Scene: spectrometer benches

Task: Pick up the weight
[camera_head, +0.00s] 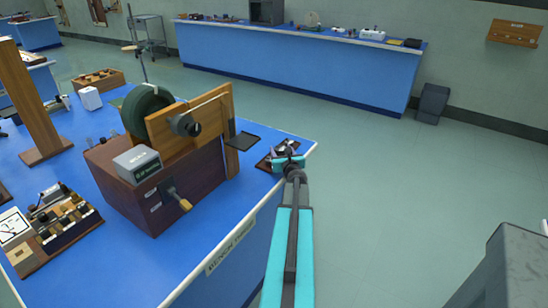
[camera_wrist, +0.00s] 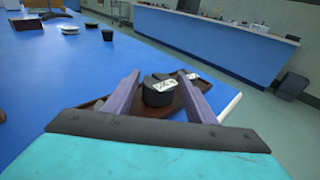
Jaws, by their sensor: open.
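The weight (camera_wrist: 158,92) is a short black cylinder with a pale label on top, seen in the wrist view. It sits on a dark brown wooden board (camera_wrist: 178,107) near the corner of the blue bench. My gripper (camera_wrist: 163,84) is open, with one purple-grey finger on each side of the weight. I cannot tell whether either finger touches it. In the head view my gripper (camera_head: 287,160) is low over the board at the bench's right corner, and it mostly hides the weight there.
A large wooden apparatus with a dark green wheel (camera_head: 147,110) stands left of my gripper. A dark flat plate (camera_head: 244,141) juts from it close by. A meter board (camera_head: 50,228) lies at the left front. Open floor (camera_head: 400,190) lies to the right of the blue bench (camera_head: 240,215).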

